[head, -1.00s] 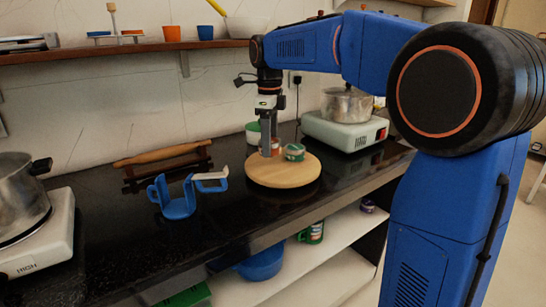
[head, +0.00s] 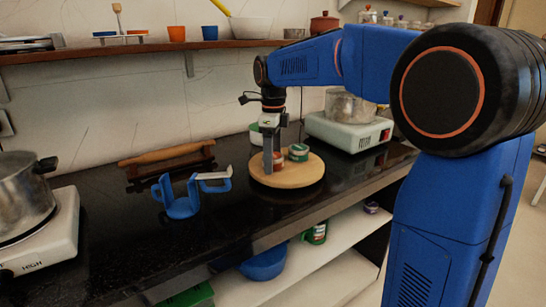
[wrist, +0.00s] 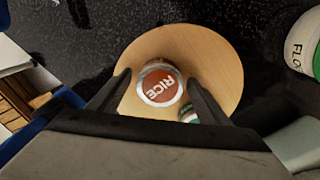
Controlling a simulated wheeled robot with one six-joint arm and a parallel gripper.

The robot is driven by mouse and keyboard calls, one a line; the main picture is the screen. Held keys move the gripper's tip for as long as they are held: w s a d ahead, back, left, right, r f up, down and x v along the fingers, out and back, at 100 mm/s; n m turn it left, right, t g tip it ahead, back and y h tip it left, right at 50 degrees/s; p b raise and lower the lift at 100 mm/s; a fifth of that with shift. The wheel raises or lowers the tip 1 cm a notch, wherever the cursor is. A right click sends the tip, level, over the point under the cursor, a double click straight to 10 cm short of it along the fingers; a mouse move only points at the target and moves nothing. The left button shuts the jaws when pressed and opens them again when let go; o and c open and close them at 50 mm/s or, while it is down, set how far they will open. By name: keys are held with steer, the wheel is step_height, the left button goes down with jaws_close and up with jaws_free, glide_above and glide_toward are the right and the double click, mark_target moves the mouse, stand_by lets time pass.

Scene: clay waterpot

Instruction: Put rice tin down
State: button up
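The rice tin (head: 278,164), with a red lid reading RICE, stands upright on the round wooden board (head: 307,177). In the wrist view the tin (wrist: 160,87) lies between the two fingers of my gripper (wrist: 160,78), with the board (wrist: 218,60) around it. The fingers are spread, and a narrow gap shows on each side of the lid. In the head view my gripper (head: 272,156) points down over the tin and hides part of it. A green-lidded tin (head: 298,152) stands beside it on the board; in the wrist view a finger mostly hides it.
A white flour tin (wrist: 301,45) with green stands beyond the board. A blue holder (head: 181,206) is left on the black counter, with a rolling pin (head: 165,154) on a rack behind. A hotplate with a pot (head: 350,106) stands right. Dark counter is clear in front.

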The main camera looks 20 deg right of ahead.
step_height(320, 180, up, 12)
steer(key=shift+r, duration=0.15)
stand_by(0.7)
steer(key=s+d+f+n+t, duration=0.1)
steer(key=s+d+f+n, duration=0.1)
steer(key=s+f+n, duration=0.6)
steer(key=s+d+f+n+t, duration=0.2)
steer(key=s+f+n, duration=0.5)
steer(key=s, duration=0.7)
steer(key=s+d+f+n+t, duration=0.1)
steer(key=s+d+f+n, duration=0.2)
steer(key=s+f+n, duration=0.5)
steer(key=s+n, duration=0.1)
steer(key=s, duration=0.2)
steer(key=shift+s+d+f+t, duration=0.2)
steer(key=shift+f+t, duration=0.15)
steer(key=shift+t, duration=0.05)
